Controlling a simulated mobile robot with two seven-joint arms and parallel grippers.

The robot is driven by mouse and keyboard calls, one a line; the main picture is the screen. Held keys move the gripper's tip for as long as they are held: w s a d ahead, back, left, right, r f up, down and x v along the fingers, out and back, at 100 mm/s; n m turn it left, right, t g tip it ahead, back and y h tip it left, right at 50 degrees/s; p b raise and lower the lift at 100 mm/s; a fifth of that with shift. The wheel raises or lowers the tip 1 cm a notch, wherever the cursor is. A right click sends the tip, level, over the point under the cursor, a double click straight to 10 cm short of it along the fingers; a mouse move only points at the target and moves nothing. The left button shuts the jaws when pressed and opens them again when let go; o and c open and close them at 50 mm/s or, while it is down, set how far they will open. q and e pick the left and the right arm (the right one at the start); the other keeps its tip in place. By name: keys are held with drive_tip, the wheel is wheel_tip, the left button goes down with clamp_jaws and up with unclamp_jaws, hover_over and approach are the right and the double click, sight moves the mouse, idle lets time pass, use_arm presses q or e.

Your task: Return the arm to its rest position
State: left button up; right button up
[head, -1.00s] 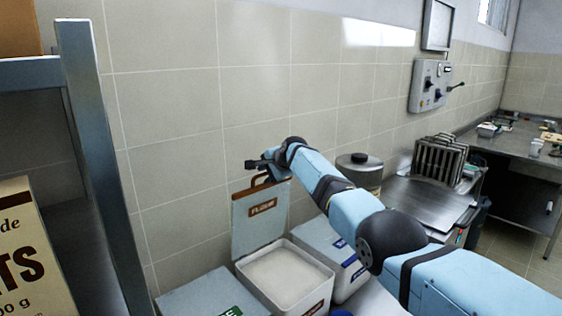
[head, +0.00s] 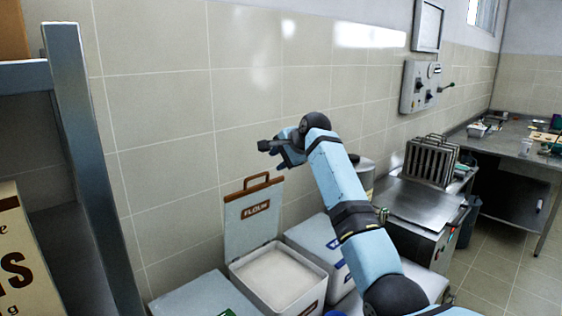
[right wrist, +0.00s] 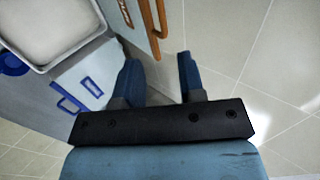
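My right arm reaches up from the bottom right in the head view. Its gripper (head: 268,152) is above the raised lid (head: 252,214) of the flour bin, apart from the lid's brown handle (head: 256,181). In the right wrist view the two fingers of this gripper (right wrist: 160,72) are spread with nothing between them. The handle (right wrist: 154,22) shows beyond them. The flour bin (head: 315,291) stands open with white flour (head: 275,271) inside, and its lid stands upright against the tiled wall. My left gripper is not in view.
Closed bins stand left (head: 200,293) and right (head: 318,240) of the flour bin. A metal shelf post (head: 90,165) and a printed box (head: 22,258) are at the left. A steel counter with a rack (head: 430,160) stands right. Air before the wall is free.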

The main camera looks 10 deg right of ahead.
drive_tip(key=shift+s+d+r, duration=0.1)
drive_tip(key=s+d+f+n+h, duration=0.1)
drive_tip(key=s+d+f, duration=0.1)
drive_tip(key=f, duration=0.8)
drive_tip(key=s+d+f+n, duration=0.1)
drive_tip(key=s+d+f, duration=0.15)
drive_tip(key=f, duration=0.75)
drive_tip(key=s+d+f+n+t+h, duration=0.25)
drive_tip(key=s+f+n, duration=0.25)
drive_tip(key=s+f, duration=1.6)
drive_tip(key=s+f+n, duration=0.3)
drive_tip(key=s, duration=1.1)
drive_tip(key=s+f+n+y, duration=0.1)
drive_tip(key=s+f+n, duration=0.2)
drive_tip(key=s, duration=1.2)
drive_tip(key=shift+f+n, duration=0.3)
drive_tip(key=shift+n, duration=0.3)
